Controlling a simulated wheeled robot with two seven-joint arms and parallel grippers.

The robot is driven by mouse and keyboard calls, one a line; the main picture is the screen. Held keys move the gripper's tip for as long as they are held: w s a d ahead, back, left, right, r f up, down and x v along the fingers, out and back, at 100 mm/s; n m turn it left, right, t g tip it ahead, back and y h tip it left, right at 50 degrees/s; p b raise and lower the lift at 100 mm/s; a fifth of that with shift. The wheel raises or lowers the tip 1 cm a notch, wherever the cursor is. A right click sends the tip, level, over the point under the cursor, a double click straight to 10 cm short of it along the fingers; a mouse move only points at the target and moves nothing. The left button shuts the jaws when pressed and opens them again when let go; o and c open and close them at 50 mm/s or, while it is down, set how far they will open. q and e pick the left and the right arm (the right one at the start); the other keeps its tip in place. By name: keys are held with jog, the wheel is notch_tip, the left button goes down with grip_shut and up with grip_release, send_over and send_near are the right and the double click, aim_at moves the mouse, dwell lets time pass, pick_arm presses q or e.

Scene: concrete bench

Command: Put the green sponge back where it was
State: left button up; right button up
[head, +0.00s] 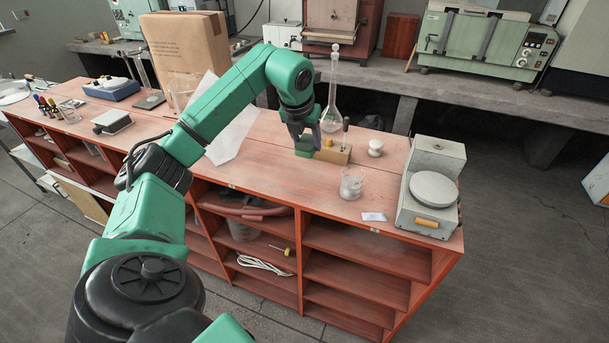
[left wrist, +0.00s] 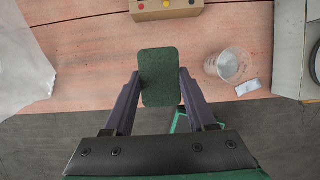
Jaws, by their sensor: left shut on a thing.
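The green sponge (left wrist: 161,70) is a dark green block with rounded corners, held between the two purple-grey fingers in the left wrist view. My left gripper (left wrist: 161,88) is shut on it. In the head view my left gripper (head: 304,138) points down over the red wooden bench top (head: 285,178), just left of a small wooden block. The sponge (head: 304,152) shows there only as a small green patch at the fingertips. I cannot tell whether it touches the bench top. My right gripper is not in view.
The wooden block with coloured knobs (head: 335,155) stands close beside the gripper. A glass beaker (head: 351,186), a small white card (head: 374,217) and a balance (head: 432,190) are to the right. A white sheet (head: 232,135) lies left. The bench front is clear below the gripper.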

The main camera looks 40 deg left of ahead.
aim_at(308, 183)
pick_arm(q)
notch_tip(308, 183, down, 12)
jog(key=shift+s+r+p, duration=0.15)
jog(key=shift+r+p, duration=0.05)
jog(key=shift+p, duration=0.6)
jog(key=shift+f, duration=0.4)
jog(key=o, duration=1.2)
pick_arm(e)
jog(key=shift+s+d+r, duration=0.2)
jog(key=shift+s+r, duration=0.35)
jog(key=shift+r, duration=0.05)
pick_arm(q)
jog(key=shift+r, duration=0.4)
jog(key=shift+s+r, duration=0.15)
jog(key=shift+r, duration=0.15)
jog(key=b+v, duration=0.2)
jog(key=v, duration=0.9)
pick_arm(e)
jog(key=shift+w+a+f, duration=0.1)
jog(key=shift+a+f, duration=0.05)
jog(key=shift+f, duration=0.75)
